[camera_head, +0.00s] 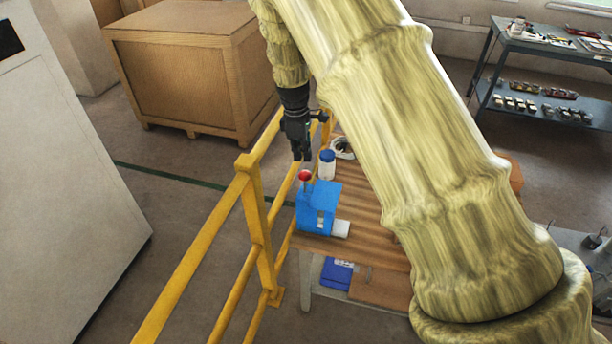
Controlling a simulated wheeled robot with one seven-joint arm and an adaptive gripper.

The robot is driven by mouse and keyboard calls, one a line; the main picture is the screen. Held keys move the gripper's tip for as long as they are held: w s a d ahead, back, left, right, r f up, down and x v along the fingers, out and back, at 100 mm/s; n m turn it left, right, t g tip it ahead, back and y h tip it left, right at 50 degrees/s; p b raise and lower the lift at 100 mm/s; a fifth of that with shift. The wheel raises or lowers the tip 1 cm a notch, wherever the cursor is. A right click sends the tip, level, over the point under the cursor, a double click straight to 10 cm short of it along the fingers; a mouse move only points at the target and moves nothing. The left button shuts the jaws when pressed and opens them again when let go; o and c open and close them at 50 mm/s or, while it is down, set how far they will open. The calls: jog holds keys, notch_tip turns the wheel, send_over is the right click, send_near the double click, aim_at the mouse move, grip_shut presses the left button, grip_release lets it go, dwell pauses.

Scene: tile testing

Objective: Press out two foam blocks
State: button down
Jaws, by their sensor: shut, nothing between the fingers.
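A blue press (318,206) with a red knob (304,175) on top stands on the wooden table near its left edge. A white block (341,228), perhaps foam, sits at the press's right foot. My gripper (302,158) is shut and empty, pointing down just above the red knob. A small gap seems to show between the fingertips and the knob. My arm covers much of the table's right side, so other blocks there may be hidden.
A white bottle with a blue cap (327,163) stands behind the press, close to my gripper. A yellow railing (256,215) runs along the table's left side. A blue box (337,273) lies on the lower shelf. A wooden crate (190,75) stands behind.

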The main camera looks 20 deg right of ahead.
aim_at(305, 173)
jog(key=shift+s+d+f+b, duration=0.15)
jog(key=shift+f+b, duration=0.55)
jog(key=shift+f, duration=0.55)
jog(key=shift+d+f+b, duration=0.15)
jog(key=shift+f+b, duration=0.5)
jog(key=shift+f, duration=0.6)
